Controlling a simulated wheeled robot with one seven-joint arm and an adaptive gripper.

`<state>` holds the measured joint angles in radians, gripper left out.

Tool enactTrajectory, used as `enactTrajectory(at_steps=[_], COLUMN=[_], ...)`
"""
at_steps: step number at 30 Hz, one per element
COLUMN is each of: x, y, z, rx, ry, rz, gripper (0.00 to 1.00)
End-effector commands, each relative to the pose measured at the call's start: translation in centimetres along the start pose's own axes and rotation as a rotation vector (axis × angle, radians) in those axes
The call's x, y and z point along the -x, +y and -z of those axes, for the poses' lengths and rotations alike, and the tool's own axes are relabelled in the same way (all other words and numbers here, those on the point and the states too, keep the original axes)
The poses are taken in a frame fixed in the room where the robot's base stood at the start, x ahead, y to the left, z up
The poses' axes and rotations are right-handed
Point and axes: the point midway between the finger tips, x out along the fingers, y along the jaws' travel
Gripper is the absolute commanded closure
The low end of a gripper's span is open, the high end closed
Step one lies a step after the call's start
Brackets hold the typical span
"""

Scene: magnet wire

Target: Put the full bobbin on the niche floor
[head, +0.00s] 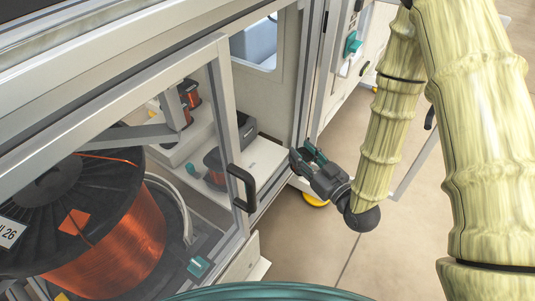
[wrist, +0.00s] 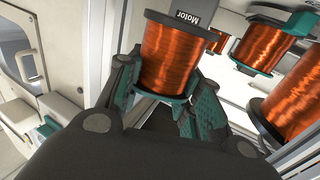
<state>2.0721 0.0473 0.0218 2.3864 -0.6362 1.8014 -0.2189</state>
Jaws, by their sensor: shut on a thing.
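The full bobbin (wrist: 172,58), wound with shiny orange copper wire and with a teal lower flange, is between my gripper's two fingers in the wrist view. My gripper (wrist: 163,95) is shut on it. In the head view my gripper (head: 308,156) is at the niche's right edge, fingers pointing left toward the opening; I cannot make out the held bobbin there. The niche floor seems to be the pale flat shelf (head: 264,163) inside the cabinet, left of my gripper. Its far part is partly covered by a dark unit (head: 235,138).
More copper bobbins (wrist: 258,45) stand at the right in the wrist view, one close (wrist: 293,103). A large copper spool (head: 110,240) is at lower left in the head view. A framed door with a black handle (head: 241,187) stands left of my gripper.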

Motion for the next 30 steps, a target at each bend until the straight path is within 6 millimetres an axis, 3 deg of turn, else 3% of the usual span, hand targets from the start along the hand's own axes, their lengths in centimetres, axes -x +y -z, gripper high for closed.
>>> enactTrajectory(at_steps=[5,21,30], x=[-2.1,-12.7,-14.9], y=[-0.4,-1.3,-1.4], z=[-0.5,-1.6,-1.5], rx=[0.003,0.002,0.001], ry=[0.004,0.004,0.001], rz=[0.009,0.008,0.006], gripper=[0.99,0.99,0.99])
